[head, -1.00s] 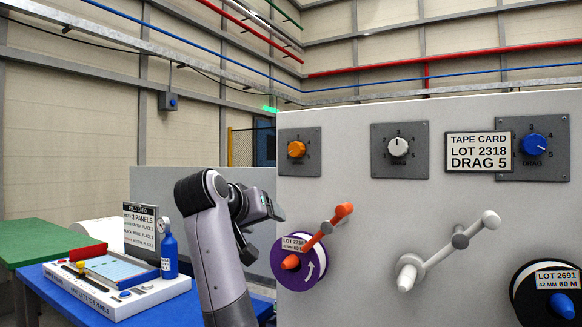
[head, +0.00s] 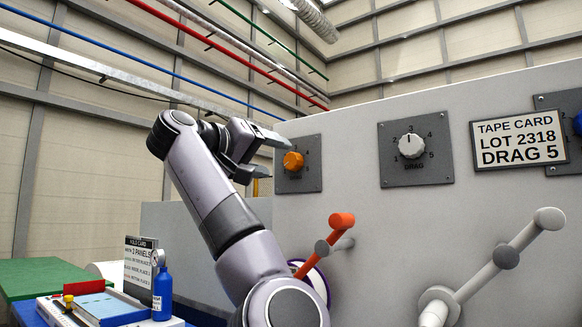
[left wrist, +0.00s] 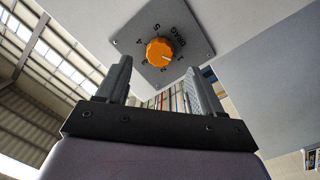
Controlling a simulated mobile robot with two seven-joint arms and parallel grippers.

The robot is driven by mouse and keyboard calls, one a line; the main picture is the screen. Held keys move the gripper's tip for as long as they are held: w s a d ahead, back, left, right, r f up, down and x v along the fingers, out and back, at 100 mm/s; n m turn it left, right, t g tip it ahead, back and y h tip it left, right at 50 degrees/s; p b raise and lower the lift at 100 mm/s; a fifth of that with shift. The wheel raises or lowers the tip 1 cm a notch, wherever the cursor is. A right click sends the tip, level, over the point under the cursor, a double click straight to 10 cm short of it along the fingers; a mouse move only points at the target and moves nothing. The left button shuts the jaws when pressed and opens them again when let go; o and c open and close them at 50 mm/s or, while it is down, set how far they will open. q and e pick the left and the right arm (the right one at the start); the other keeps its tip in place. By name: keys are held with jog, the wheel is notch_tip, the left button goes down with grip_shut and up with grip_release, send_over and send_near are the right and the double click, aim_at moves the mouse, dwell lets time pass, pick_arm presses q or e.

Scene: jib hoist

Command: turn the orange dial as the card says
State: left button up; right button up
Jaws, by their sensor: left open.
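The orange dial (head: 293,161) sits on a grey plate (head: 298,183) on the light grey panel. In the left wrist view the dial (left wrist: 159,50) shows numbers 1 to 5 around it, and its white mark points toward 1. The tape card (head: 518,139) on the panel reads LOT 2318, DRAG 5. My left gripper (head: 266,158) is open and empty just left of the dial. In the left wrist view its two fingers (left wrist: 158,76) point toward the dial, apart from it, with the dial ahead between them. My right gripper is not in view.
A white dial (head: 411,146) is right of the orange one, and a blue dial (head: 578,123) is at the right edge. An orange crank (head: 335,230) and a white crank (head: 490,265) jut out below. A blue bottle (head: 162,295) stands at lower left.

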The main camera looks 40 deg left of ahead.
aim_at(290, 162)
pick_arm(q)
jog(key=w, duration=0.4)
jog(key=shift+p, duration=0.35)
jog(key=shift+w+a, duration=0.1)
jog(key=shift+w, duration=0.5)
jog(key=c, duration=1.1)
jog(key=shift+o, duration=0.2)
